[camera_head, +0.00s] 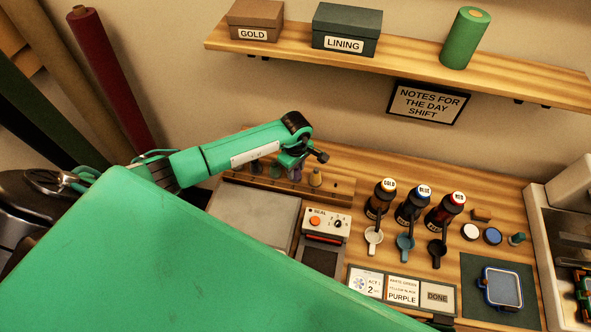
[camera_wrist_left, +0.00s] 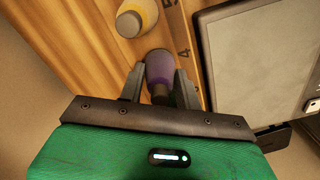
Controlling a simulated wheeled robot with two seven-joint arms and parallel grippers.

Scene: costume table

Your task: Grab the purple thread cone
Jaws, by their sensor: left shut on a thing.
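The purple thread cone (camera_wrist_left: 160,68) stands between the two fingers of my left gripper (camera_wrist_left: 160,84) in the left wrist view, and the fingers are shut on it. In the head view my left gripper (camera_head: 299,163) reaches down over the wooden thread rack at the back of the table. The cone (camera_head: 294,174) is small and partly hidden there by the gripper. I cannot tell whether it is lifted off the rack. My right gripper is not in view.
A yellow thread cone (camera_wrist_left: 136,17) stands close beside, also in the head view (camera_head: 315,178). A grey flat plate (camera_head: 256,217) and a seal box (camera_head: 325,223) lie in front. Three bottles (camera_head: 412,203) stand to the right. A shelf (camera_head: 400,68) hangs above.

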